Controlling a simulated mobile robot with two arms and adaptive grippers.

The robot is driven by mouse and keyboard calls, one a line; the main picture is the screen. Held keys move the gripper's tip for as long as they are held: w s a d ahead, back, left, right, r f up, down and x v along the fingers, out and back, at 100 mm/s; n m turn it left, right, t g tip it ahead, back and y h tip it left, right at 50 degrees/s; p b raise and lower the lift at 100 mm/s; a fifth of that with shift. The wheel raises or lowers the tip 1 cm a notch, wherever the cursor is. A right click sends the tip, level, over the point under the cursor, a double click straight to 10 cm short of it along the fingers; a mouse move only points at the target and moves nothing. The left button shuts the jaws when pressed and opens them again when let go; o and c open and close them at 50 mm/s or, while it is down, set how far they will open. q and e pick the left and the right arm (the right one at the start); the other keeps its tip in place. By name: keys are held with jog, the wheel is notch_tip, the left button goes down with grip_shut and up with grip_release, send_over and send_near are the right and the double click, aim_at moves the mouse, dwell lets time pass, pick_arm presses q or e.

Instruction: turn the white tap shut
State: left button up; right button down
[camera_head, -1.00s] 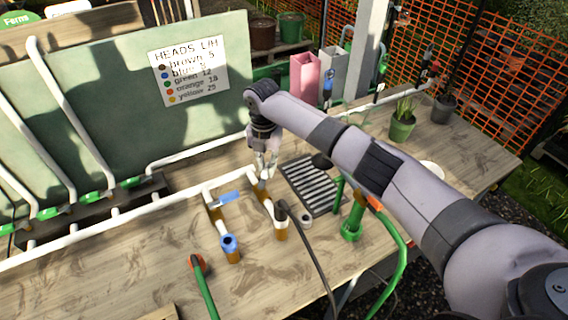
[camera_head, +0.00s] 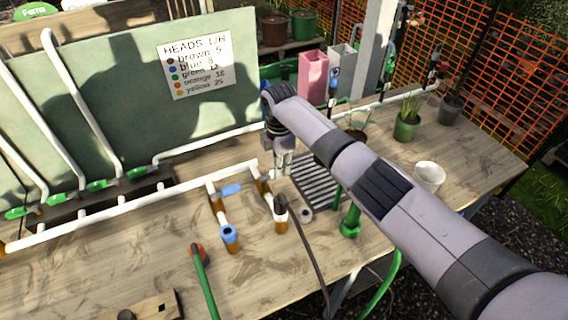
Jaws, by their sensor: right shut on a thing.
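The white tap sits on the right-hand pipe branch (camera_head: 266,190). Its lever is small and mostly hidden by my right gripper (camera_head: 283,172). That gripper comes in from the right, points down and is shut on the lever, just right of the branch. I cannot tell the lever's exact angle. A tap with a blue lever (camera_head: 231,189) is on the left-hand branch, its lever lying crosswise. My left gripper is out of view.
A white pipe (camera_head: 130,205) runs along the bench (camera_head: 140,255). A dark grate (camera_head: 318,185) lies right of the gripper. A blue-ringed outlet (camera_head: 229,233), a dark hose (camera_head: 312,240) and a green hose fitting (camera_head: 350,222) stand nearer. A white pot (camera_head: 429,176) is at right.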

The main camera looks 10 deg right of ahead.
jog(key=shift+m, duration=0.3)
jog(key=c, duration=1.6)
grip_release()
jog(key=shift+s, duration=0.1)
jog(key=shift+o, duration=0.2)
notch_tip(320, 180, up, 12)
